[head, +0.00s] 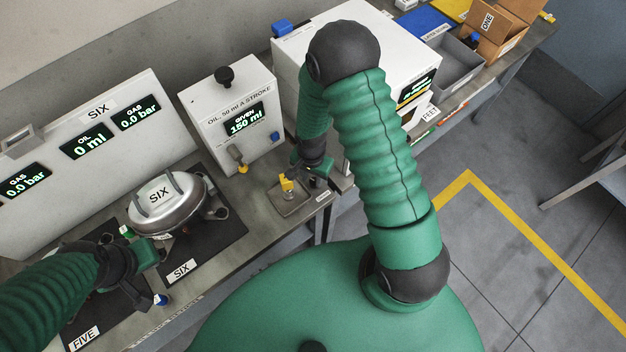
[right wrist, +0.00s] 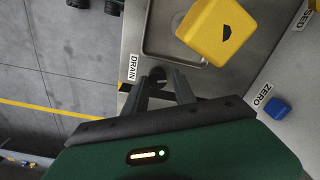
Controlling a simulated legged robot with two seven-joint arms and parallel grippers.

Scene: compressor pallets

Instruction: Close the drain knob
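The DRAIN label (right wrist: 133,67) is on the metal bench edge in the right wrist view. Beside it is a small dark round knob (right wrist: 158,73), partly hidden by my fingers. My right gripper (right wrist: 164,80) has its two fingers apart, with their tips close around the knob; I cannot tell whether they touch it. In the head view my right gripper (head: 320,171) is low over the bench, right of the yellow block (head: 287,183) above the shallow metal tray (head: 288,204). My left gripper (head: 148,288) is beside the compressor SIX (head: 168,200); its fingers are unclear.
The oil dispenser (head: 222,115) reads GIVEN 150 ml and stands behind the tray. The SIX panel (head: 100,175) shows oil 0 ml. A large white machine (head: 400,45) stands behind my right arm. A blue knob labelled ZERO (right wrist: 278,108) is right of my right gripper.

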